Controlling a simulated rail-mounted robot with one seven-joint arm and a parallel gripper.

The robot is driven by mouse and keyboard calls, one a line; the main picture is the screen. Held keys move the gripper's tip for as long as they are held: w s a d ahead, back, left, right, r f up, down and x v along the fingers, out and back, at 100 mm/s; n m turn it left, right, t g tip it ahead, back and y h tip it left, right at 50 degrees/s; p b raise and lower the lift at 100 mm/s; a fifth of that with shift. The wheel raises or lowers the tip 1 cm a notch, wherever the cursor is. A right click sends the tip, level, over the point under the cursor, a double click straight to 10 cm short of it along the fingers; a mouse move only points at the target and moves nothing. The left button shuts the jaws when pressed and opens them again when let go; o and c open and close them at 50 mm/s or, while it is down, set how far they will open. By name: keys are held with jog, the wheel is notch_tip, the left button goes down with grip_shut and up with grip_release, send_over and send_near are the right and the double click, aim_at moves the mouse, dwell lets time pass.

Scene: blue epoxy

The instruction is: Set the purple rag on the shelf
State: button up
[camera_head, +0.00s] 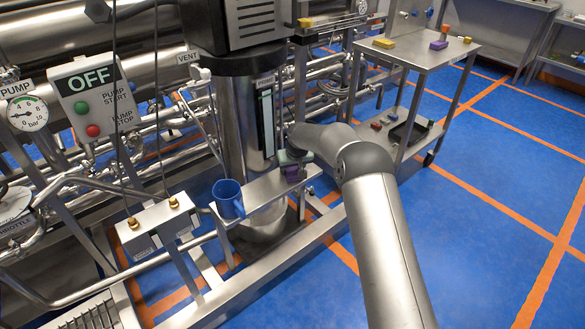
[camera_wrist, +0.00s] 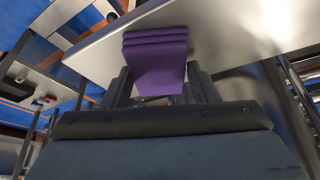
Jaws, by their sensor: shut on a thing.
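The purple rag (camera_wrist: 155,48) is a folded, layered block between my gripper's two dark fingers in the wrist view. My gripper (camera_wrist: 162,88) is shut on it. In the head view my gripper (camera_head: 292,158) is at the right end of a narrow steel shelf (camera_head: 262,192), and a little of the purple rag (camera_head: 291,173) shows below it. The shelf also shows in the wrist view (camera_wrist: 100,52), just beyond the rag. I cannot tell whether the rag touches the shelf. My arm hides part of the area to the right.
A blue mug (camera_head: 228,198) stands at the shelf's left end. A steel column (camera_head: 246,120) rises behind the shelf. A steel cart (camera_head: 415,55) with yellow and purple items stands at the back right. A pump box (camera_head: 90,98) is at left. Blue floor is open at right.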

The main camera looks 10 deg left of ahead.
jog(key=o, duration=0.9)
jog(key=v, duration=1.1)
jog(key=s+d+r+g+h, duration=0.1)
jog(key=s+d+r, duration=0.65)
jog(key=s, duration=0.25)
jog(key=s+d+m+g, duration=0.1)
jog(key=s+d, duration=0.4)
jog(key=s, duration=0.7)
jog(key=s+d+m+g, duration=0.1)
jog(key=s+d, duration=0.4)
jog(key=s, duration=0.7)
jog(key=s+d+m+g, duration=0.1)
jog(key=s+d, duration=0.4)
jog(key=s, duration=0.7)
jog(key=shift+s+d+m+h+p, duration=0.1)
jog(key=shift+m+h+p, duration=0.3)
jog(key=shift+m, duration=0.3)
